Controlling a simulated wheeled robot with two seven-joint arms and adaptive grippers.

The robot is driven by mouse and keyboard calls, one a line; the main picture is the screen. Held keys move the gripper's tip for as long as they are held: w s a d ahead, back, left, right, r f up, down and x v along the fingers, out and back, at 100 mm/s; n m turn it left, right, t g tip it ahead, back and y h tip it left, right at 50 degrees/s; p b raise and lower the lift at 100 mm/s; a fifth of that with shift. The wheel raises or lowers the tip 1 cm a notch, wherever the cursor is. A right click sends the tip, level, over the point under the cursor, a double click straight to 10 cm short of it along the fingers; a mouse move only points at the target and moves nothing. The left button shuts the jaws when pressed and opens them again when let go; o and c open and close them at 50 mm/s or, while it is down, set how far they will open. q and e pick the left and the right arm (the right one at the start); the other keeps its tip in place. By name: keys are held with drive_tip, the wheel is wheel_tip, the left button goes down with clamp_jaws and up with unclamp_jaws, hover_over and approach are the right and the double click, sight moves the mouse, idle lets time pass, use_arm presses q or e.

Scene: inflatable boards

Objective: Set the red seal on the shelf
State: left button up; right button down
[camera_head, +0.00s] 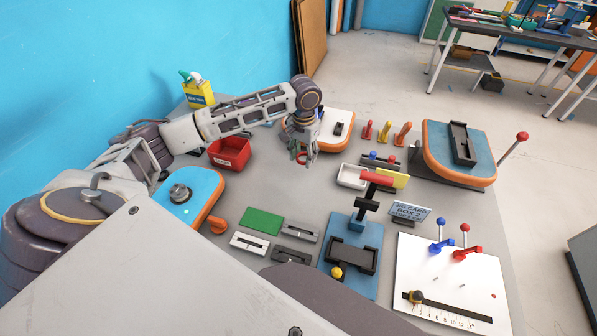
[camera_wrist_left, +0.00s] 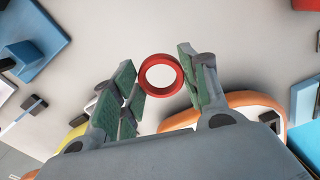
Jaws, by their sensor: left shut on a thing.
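The red seal is a red ring (camera_wrist_left: 160,93), held between the green-padded fingers of my left gripper (camera_wrist_left: 160,75) in the left wrist view. In the head view my left gripper (camera_head: 303,155) points down above the far middle of the grey table, with a bit of the red ring (camera_head: 301,161) showing at its fingertips. The gripper is shut on the ring, and the ring looks clear of the table. I cannot tell which thing is the shelf. My right gripper is not in view.
An orange-edged white board (camera_head: 333,118) stands just behind the gripper. A red bin (camera_head: 230,153) is to its left, a white tray (camera_head: 352,176) to its right. A blue board with black brackets (camera_head: 350,233) lies nearer.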

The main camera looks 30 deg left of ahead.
sight(303, 180)
use_arm(q)
drive_tip(key=shift+f, duration=5)
drive_tip(key=shift+f, duration=0.1)
drive_tip(key=o, duration=0.8)
drive_tip(key=shift+c, duration=0.2)
wheel_tip(303, 180, up, 12)
drive_tip(key=shift+o, duration=0.5)
